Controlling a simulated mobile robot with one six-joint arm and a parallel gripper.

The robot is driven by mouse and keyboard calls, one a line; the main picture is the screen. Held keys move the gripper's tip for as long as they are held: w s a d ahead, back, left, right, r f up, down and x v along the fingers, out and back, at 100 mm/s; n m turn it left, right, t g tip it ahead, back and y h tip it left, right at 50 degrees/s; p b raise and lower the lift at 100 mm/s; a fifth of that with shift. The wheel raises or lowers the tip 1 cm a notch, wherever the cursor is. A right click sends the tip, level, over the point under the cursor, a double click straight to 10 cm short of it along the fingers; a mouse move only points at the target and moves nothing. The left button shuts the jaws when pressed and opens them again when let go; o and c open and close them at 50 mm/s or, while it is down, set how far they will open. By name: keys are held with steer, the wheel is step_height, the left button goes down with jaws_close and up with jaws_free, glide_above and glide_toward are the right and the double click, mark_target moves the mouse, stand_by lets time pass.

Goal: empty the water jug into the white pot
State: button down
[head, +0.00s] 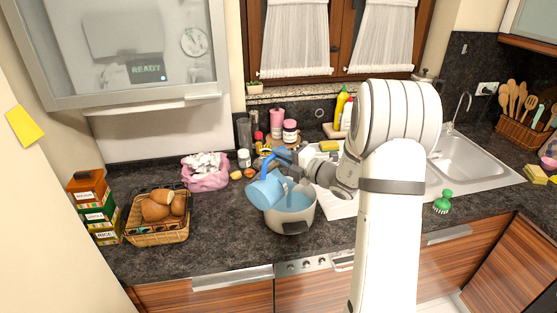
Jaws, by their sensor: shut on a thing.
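A blue jug (266,190) is tilted over the left part of the white pot, its mouth to the lower right. My gripper (279,160) is shut on the jug at its upper side, where its blue handle shows. The white pot (290,221) stands upright on the dark counter near its front edge. Bluish water (297,202) shows inside the pot, and a faint stream seems to fall from the jug into it. The inside of the jug is hidden, so I cannot tell how much water it holds.
A bread basket (157,234) and stacked boxes (95,212) stand on the left. A pink bag (205,176), small jars and bottles (290,131) are behind. The sink (466,160) and a green brush (443,203) are on the right. My arm hides part of the counter.

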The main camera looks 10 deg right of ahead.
mark_target(274, 178)
steer(key=shift+w+d+r, duration=0.15)
stand_by(0.4)
steer(key=shift+w+d+r+m, duration=0.25)
steer(key=shift+w+d+m, duration=0.25)
steer(key=shift+d+m, duration=0.25)
steer(key=s+a+n+b, duration=0.1)
steer(key=b, duration=0.1)
steer(key=s+a+f+n+b, duration=0.1)
steer(key=b, duration=0.1)
steer(key=a+f+n+b, duration=0.1)
steer(key=b, duration=0.1)
steer(key=shift+s+a+f, duration=0.2)
steer(key=shift+s+a, duration=0.15)
steer(key=shift+s, duration=0.05)
steer(key=shift+s+a+n+b, duration=0.25)
steer(key=shift+n+b, duration=0.1)
steer(key=shift+b, duration=0.1)
steer(key=shift+s+a+r, duration=0.1)
steer(key=shift+a, duration=0.05)
